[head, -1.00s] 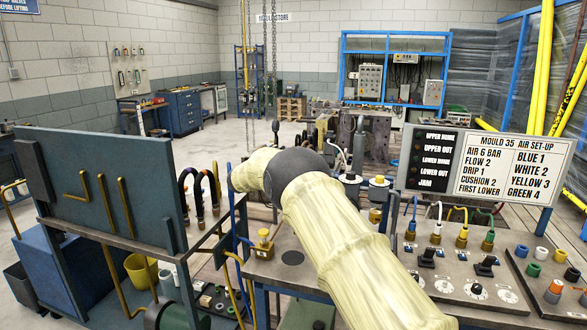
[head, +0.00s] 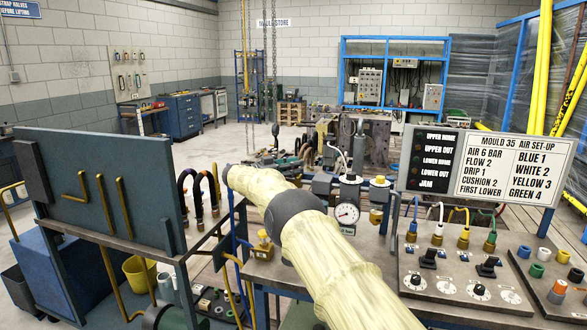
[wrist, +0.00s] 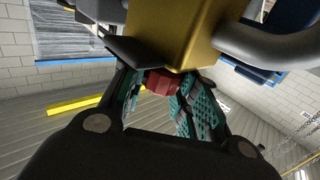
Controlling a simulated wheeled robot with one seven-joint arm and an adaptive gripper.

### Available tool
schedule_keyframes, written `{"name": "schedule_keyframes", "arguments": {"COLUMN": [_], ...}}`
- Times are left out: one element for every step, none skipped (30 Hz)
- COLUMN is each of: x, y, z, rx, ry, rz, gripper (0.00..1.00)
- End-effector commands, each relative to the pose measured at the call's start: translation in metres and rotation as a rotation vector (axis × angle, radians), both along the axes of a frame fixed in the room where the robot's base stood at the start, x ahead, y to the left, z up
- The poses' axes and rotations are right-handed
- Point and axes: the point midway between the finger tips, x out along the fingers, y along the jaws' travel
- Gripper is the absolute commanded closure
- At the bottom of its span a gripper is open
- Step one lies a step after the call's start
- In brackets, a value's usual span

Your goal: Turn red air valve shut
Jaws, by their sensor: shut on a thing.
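The red air valve (wrist: 158,83) shows in the wrist view as a small red knob just below a brass block (wrist: 172,32). My gripper (wrist: 160,92) is shut on it, with one teal-padded finger on each side. The fingers hide part of the knob, so its turned position cannot be told. In the head view my pale-sleeved arm reaches up and left over the bench, and neither my gripper nor the red valve can be made out there.
A thick grey pipe (wrist: 265,42) runs beside the brass block. In the head view, a pressure gauge (head: 347,214) stands right of my arm. A valve panel (head: 462,285) and set-up sign (head: 512,165) are at the right. A blue-grey board (head: 95,185) stands at the left.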

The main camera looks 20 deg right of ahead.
Motion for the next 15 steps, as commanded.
{"name": "schedule_keyframes", "arguments": {"x": [0.0003, 0.0002, 0.0003, 0.0003, 0.0003, 0.0004, 0.0004, 0.0004, 0.0004, 0.0005, 0.0005, 0.0005, 0.0005, 0.0005, 0.0004], "y": [-0.0009, -0.0008, -0.0008, -0.0008, -0.0007, -0.0006, -0.0006, -0.0005, -0.0005, -0.0005, -0.0005, -0.0005, -0.0004, -0.0004, -0.0002], "z": [0.0027, 0.0029, 0.0030, 0.0030, 0.0031, 0.0031, 0.0031, 0.0032, 0.0032, 0.0032, 0.0033, 0.0033, 0.0032, 0.0030, 0.0027], "rx": [-0.001, -0.001, -0.001, -0.001, -0.001, -0.001, -0.001, -0.001, -0.001, -0.001, -0.001, -0.001, -0.001, -0.001, 0.000], "ry": [-0.003, -0.003, -0.003, -0.003, -0.003, -0.003, -0.003, -0.003, -0.003, -0.003, -0.003, -0.003, -0.003, -0.003, -0.003], "rz": [-0.001, -0.001, -0.001, -0.001, -0.001, -0.001, -0.001, -0.001, 0.000, 0.000, 0.000, 0.000, 0.000, 0.000, 0.000], "gripper": [0.94, 0.94, 0.94, 0.94, 0.94, 0.94, 0.94, 0.94, 0.94, 0.94, 0.94, 0.65, 0.60, 0.54, 0.49]}}
